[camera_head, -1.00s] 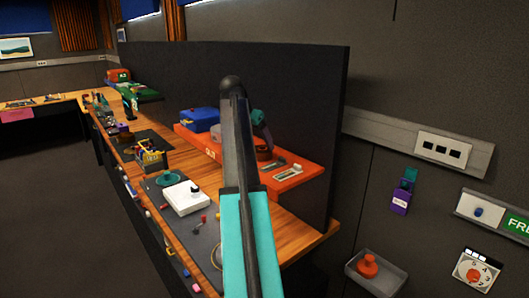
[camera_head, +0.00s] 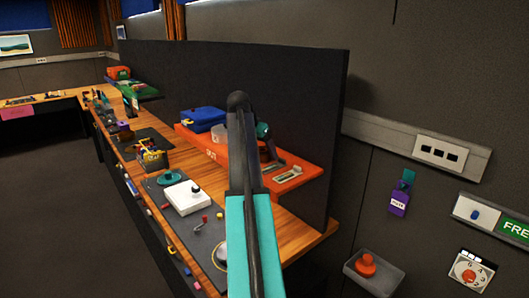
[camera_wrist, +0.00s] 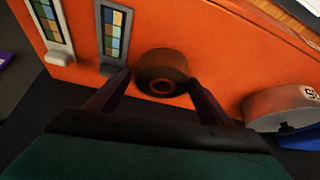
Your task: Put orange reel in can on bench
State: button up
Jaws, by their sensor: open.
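In the wrist view a dark brown reel with an orange ring at its centre (camera_wrist: 161,64) sits on an orange surface. My gripper (camera_wrist: 158,83) is open, with one finger on each side of the reel; I cannot tell whether they touch it. In the head view my arm covers most of the gripper and the reel. A round thing with a yellowish rim (camera_head: 221,257) on the bench, possibly the can, is partly hidden by my arm.
The orange raised panel (camera_head: 215,158) carries a blue box (camera_head: 202,118), a pale grey cylinder (camera_head: 217,134) and slider plates. The wooden bench (camera_head: 300,232) holds a white box (camera_head: 183,197) and small knobs. A grey wall tray (camera_head: 385,279) holds an orange knob-like thing.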

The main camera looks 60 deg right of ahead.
jog(key=shift+d+f, duration=0.1)
jog(key=shift+f, duration=0.1)
jog(key=shift+c, duration=0.5)
jog(key=c, duration=0.9)
jog(key=shift+r, duration=0.15)
jog(key=shift+r+b, duration=1.05)
jog(key=shift+r, duration=0.35)
jog(key=shift+w+a+r+b, duration=0.35)
jog(key=shift+w+a+b, duration=0.6)
jog(key=shift+a, duration=1.55)
jog(key=shift+w+a+r+b, duration=0.3)
jog(key=shift+w+a+b, duration=0.6)
jog(key=shift+a, duration=1.55)
jog(key=shift+w+a+r+b, duration=0.35)
jog(key=shift+w+a+b, duration=0.6)
jog(key=shift+a, duration=1.55)
